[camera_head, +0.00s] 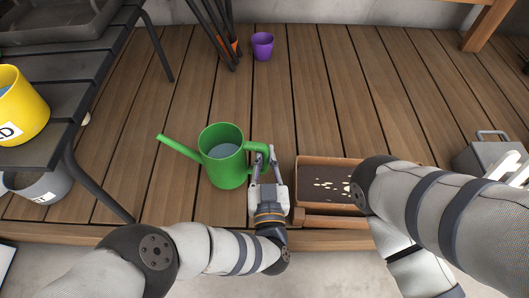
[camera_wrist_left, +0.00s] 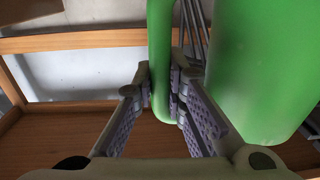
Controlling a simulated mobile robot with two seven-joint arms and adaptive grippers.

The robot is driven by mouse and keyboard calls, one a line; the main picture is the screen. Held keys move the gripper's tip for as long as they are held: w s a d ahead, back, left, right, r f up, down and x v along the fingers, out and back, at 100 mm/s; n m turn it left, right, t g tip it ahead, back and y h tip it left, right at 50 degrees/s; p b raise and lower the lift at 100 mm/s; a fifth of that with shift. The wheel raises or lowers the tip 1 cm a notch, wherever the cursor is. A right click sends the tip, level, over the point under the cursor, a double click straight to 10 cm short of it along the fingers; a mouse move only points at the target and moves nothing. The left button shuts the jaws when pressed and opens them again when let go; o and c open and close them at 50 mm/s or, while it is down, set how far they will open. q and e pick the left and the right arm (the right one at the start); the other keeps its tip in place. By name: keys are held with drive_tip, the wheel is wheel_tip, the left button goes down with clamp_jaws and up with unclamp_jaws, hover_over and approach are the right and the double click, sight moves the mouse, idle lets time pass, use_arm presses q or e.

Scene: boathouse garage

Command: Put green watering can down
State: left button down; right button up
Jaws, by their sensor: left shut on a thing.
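The green watering can (camera_head: 228,168) is upright over the wooden deck, its long spout pointing left. It holds something greyish, likely water. My left gripper (camera_head: 265,165) is shut on its handle, on the can's right side. In the left wrist view, the green handle (camera_wrist_left: 161,60) passes between the two ridged fingers (camera_wrist_left: 160,95), with the can body (camera_wrist_left: 265,70) close to the right. I cannot tell whether the can's base touches the deck.
A brown planter (camera_head: 315,167) with soil and pale bits stands just right of my left gripper. A dark table (camera_head: 50,110) with a yellow pot (camera_head: 18,108) is at left. A purple pot (camera_head: 262,46) stands farther back. The deck between is clear.

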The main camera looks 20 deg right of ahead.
use_arm(q)
drive_tip(key=s+a+r+m+g+h+p, duration=0.2)
drive_tip(key=s+a+m+g+h+p, duration=0.1)
drive_tip(key=s+a+m+g+h, duration=0.3)
drive_tip(key=s+m+g+h, duration=0.1)
drive_tip(key=s+m+h, duration=0.1)
drive_tip(key=s+h, duration=0.1)
drive_tip(key=shift+s+a+r+h, duration=0.3)
drive_tip(key=shift+h, duration=0.4)
wheel_tip(320, 180, down, 5)
drive_tip(key=b, duration=0.3)
drive_tip(key=shift+f+b, duration=0.2)
drive_tip(key=shift+b, duration=0.1)
